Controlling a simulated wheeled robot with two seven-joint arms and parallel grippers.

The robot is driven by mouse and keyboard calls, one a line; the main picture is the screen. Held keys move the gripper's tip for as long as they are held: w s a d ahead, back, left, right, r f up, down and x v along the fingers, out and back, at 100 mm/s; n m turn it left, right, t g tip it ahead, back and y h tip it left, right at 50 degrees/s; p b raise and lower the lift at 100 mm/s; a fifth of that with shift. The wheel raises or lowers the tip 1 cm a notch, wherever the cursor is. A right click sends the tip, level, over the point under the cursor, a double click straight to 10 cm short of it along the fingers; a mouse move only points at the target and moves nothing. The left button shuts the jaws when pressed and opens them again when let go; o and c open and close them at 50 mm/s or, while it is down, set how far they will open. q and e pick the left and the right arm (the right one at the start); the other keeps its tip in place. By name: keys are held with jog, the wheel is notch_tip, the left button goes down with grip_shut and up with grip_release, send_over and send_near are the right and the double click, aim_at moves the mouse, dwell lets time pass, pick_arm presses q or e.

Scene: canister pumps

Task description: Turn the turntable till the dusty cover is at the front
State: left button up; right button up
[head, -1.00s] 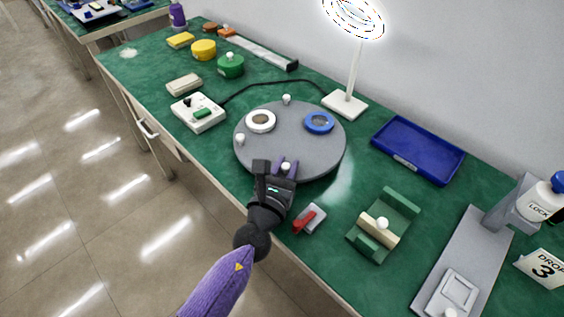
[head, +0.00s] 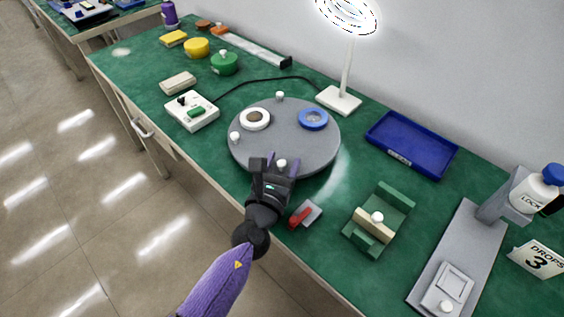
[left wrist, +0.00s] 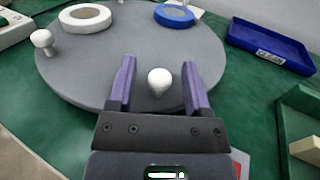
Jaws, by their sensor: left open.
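The turntable (head: 300,145) is a round grey disc on the green bench. On its back half sit a white ring with a brownish centre (head: 255,119) and a blue ring (head: 313,119); I cannot tell for sure which is the dusty cover. White knobs stand at the disc's back (head: 279,96), left (head: 235,137) and front (head: 281,163). My left gripper (head: 280,162) is open at the front edge, its purple fingers on either side of the front knob. In the left wrist view, the front knob (left wrist: 159,80) stands between the fingers with gaps on both sides. My right gripper is not in view.
A red-and-grey clip (head: 305,213) lies near the front edge, right of my left gripper. A green stand (head: 393,205) and a blue tray (head: 410,146) are to the right. A white lamp base (head: 339,100) stands behind, and a white control box (head: 192,111) at left.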

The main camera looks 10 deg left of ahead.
pick_arm(q)
jog(key=s, duration=0.2)
jog(key=s+a, duration=0.1)
jog(key=s, duration=0.2)
jog(key=s+p, duration=0.1)
jog(key=s, duration=0.2)
jog(key=shift+s+a, duration=0.25)
jog(key=shift+a, duration=0.05)
jog(key=shift+s+a, duration=0.15)
jog(key=shift+s, duration=0.5)
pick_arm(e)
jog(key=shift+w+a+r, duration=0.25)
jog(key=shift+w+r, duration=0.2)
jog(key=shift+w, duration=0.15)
pick_arm(q)
jog(key=shift+c, duration=0.4)
